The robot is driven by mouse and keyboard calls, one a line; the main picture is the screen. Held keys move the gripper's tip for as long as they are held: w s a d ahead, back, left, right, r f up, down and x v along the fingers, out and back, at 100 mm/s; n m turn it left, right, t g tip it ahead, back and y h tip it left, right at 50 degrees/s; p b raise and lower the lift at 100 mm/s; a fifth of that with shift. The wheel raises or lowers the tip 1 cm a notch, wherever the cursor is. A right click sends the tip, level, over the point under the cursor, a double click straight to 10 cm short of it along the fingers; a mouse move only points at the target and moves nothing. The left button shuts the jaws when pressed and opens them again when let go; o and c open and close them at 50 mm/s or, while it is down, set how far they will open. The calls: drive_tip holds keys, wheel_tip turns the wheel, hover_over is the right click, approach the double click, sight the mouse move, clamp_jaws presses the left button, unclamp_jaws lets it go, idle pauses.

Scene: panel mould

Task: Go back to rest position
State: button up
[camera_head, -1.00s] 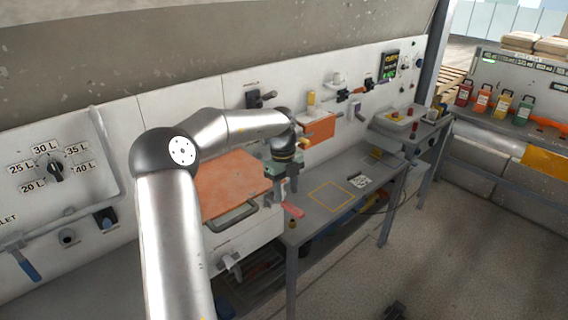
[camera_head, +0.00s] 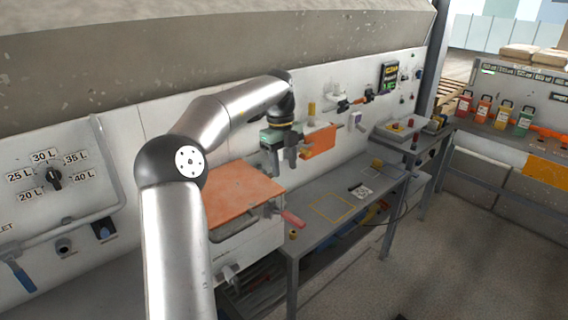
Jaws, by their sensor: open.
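My gripper (camera_head: 283,160) hangs from my arm near the middle of the camera view, pointing down. Its jaws are apart with nothing visible between them. It is above the right rear part of the orange-topped panel unit (camera_head: 235,195), close to the white wall. My arm comes up from the bottom, bends at a dark elbow joint and reaches right to the gripper. A red handle (camera_head: 292,218) sticks out at the right edge of the panel unit, below the gripper.
A grey table (camera_head: 345,190) with a yellow outlined square stands to the right. An orange box (camera_head: 319,141) is on the wall just right of the gripper. A dial (camera_head: 54,179) is on the left wall. Several coloured canisters (camera_head: 483,110) stand at far right. The floor at lower right is clear.

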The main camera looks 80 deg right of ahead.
idle(0.4)
drive_tip(key=w+a+f+n+t, duration=0.1)
drive_tip(key=w+a+n, duration=0.75)
drive_tip(key=w, duration=0.45)
drive_tip(key=w+a+f+n+t, duration=0.1)
drive_tip(key=w+a+f+n, duration=0.1)
drive_tip(key=w+a+n, duration=1.25)
drive_tip(key=w+a, duration=0.4)
drive_tip(key=a, duration=0.1)
drive_tip(key=s+a+f+n, duration=0.1)
drive_tip(key=a+f+n, duration=0.1)
drive_tip(key=a+n, duration=0.5)
drive_tip(key=s+a+f+n+b, duration=0.1)
drive_tip(key=s+a+f+n, duration=0.1)
drive_tip(key=a+n, duration=0.5)
drive_tip(key=s+a+f+n, duration=0.2)
drive_tip(key=a+f+n, duration=0.2)
drive_tip(key=a, duration=1.1)
drive_tip(key=n, duration=0.3)
drive_tip(key=shift+s+a+n+h, duration=0.15)
drive_tip(key=shift+a+n+h, duration=0.2)
drive_tip(key=shift+n+h, duration=0.05)
